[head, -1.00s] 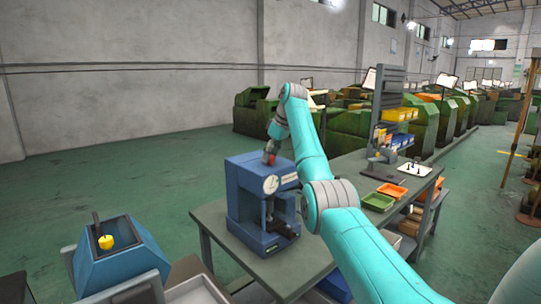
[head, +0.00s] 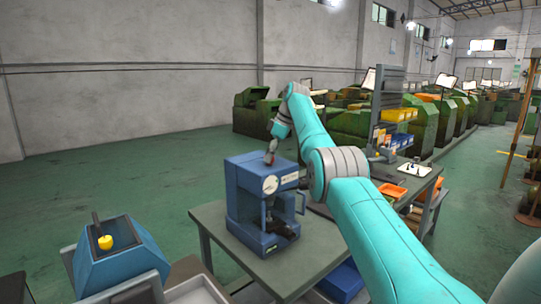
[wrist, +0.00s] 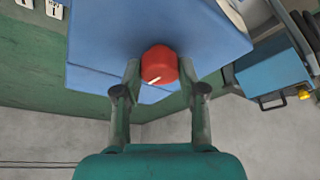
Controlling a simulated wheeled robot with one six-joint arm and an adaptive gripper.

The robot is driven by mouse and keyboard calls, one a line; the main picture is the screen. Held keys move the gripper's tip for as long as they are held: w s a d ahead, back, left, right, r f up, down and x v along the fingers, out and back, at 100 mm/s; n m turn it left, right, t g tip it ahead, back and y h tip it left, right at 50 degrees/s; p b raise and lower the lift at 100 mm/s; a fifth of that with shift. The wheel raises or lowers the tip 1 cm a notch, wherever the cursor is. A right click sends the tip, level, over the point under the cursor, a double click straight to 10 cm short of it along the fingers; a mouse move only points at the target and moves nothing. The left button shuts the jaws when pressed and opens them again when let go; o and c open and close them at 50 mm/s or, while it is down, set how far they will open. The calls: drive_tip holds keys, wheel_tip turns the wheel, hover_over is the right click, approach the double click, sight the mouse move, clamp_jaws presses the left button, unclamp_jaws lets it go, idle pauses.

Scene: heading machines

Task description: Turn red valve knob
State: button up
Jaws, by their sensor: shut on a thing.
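The red valve knob (wrist: 159,65) sits on the blue machine (wrist: 100,40) and shows between my gripper's two fingers in the wrist view. A short white mark lies on the knob, slanting up to the right. My gripper (wrist: 160,72) is shut on the knob, one finger on each side. In the head view the blue machine (head: 245,205) stands on a grey table, with a round dial on its front. My gripper (head: 270,155) is at the machine's top, where the knob is mostly hidden.
A blue box with a yellow knob (head: 105,242) stands at the lower left; the yellow knob also shows in the wrist view (wrist: 304,93). The grey table (head: 300,265) has bare room right of the machine. An orange tray (head: 391,190) lies on the bench behind my arm.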

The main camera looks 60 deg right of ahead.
drive_tip(key=shift+f, duration=0.1)
idle(0.7)
drive_tip(key=o, duration=1.1)
